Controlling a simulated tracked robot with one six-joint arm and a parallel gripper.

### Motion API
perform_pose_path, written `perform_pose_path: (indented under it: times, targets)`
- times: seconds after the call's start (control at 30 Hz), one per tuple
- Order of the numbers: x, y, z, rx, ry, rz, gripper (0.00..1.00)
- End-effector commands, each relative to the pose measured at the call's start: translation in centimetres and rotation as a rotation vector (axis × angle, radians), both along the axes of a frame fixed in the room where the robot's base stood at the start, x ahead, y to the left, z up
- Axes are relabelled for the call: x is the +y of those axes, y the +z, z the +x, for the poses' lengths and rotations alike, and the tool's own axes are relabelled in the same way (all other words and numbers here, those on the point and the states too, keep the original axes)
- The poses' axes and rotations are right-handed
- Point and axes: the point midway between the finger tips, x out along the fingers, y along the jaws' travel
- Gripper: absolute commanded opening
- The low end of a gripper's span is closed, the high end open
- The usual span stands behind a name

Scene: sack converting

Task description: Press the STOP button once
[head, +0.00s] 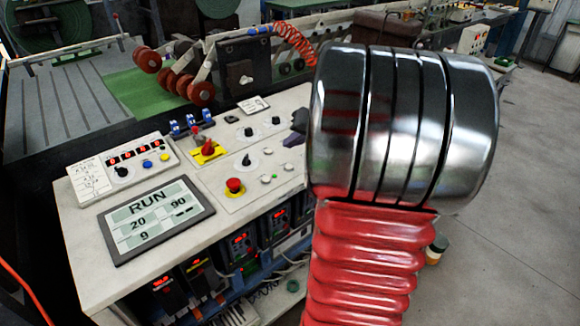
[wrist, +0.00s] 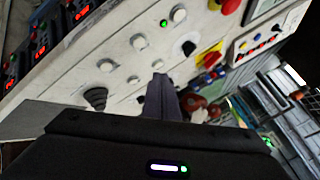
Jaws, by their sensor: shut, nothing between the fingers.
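The control panel (head: 150,272) has a slanted white top with several buttons and knobs. I cannot read a STOP label in either view. A red mushroom button (head: 235,186) stands on a yellow ring near the panel's front; a red button also shows at the top of the wrist view (wrist: 231,6). Small pale round buttons (head: 266,179) sit to its right. My gripper (wrist: 160,80) is shut and empty, with its dark fingers over the panel among knobs and pale buttons. In the head view my gripper (head: 298,122) is mostly hidden behind my arm.
A display (head: 155,218) reading RUN, 20, 90 and 9 lies at the panel's front left. A red and yellow switch (head: 208,150) and black knobs (head: 248,131) stand up from the panel. A small white box with red digits (head: 122,165) is at left. Machine rollers (head: 180,82) are behind.

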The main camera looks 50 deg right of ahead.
Motion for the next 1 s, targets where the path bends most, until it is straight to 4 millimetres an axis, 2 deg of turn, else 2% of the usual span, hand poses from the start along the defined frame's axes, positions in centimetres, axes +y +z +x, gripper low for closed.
perform_pose_path:
  times: [0.3, 0.5, 1.0]
  targets:
    - [0.0, -3.5, 0.0, 0.002, 0.0, 0.001, 0.0]
    - [0.0, -4.9, 0.0, 0.001, 0.0, 0.001, 0.0]
    - [0.0, -5.3, -0.1, 0.001, -0.001, 0.0, 0.0]
